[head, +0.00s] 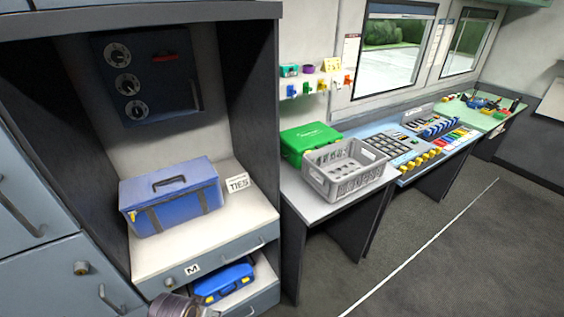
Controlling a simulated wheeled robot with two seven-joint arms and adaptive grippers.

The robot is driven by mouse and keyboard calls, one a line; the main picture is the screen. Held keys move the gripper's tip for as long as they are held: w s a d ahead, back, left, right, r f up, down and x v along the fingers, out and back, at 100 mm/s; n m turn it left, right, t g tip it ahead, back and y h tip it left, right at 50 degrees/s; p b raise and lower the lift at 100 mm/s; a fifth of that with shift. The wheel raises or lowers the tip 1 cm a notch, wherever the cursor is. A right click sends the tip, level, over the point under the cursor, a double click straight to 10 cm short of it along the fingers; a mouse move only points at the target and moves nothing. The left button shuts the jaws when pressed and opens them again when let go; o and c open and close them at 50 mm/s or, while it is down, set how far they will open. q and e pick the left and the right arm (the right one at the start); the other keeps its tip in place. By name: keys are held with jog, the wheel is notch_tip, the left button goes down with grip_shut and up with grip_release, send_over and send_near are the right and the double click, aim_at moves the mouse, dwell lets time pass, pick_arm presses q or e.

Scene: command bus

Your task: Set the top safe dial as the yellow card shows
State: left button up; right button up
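A dark blue safe (165,100) is set in the back of the tall cabinet at the upper left. Three round dials with pale marks run down its front. The top dial (117,54) is above the middle dial (126,84) and the bottom dial (136,110). The dial settings are too small to read. A small yellow piece (332,65) stands on the wall shelf; I cannot tell whether it is the yellow card. No gripper fingers show in the view.
A blue tool bag (171,196) sits on the cabinet counter below the safe, beside a "TIES" label (238,183). An open drawer below holds a blue case (224,280). A grey crate (345,168) and green box (305,143) are on the desk. The right floor is clear.

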pick_arm(q)
jog(key=s+f+g, duration=0.1)
jog(key=s+f, duration=0.2)
jog(key=f, duration=1.2)
jog(key=s+f, duration=0.3)
jog(key=f, duration=1.2)
jog(key=s+a+f, duration=0.2)
jog(key=s+f, duration=0.6)
jog(key=s, duration=0.2)
jog(key=s+a+f+g, duration=0.1)
jog(key=s+a+f, duration=0.1)
jog(key=s+f, duration=0.6)
jog(key=shift+s+a+f, duration=0.2)
jog(key=shift+s+f, duration=0.15)
jog(key=shift+s, duration=0.85)
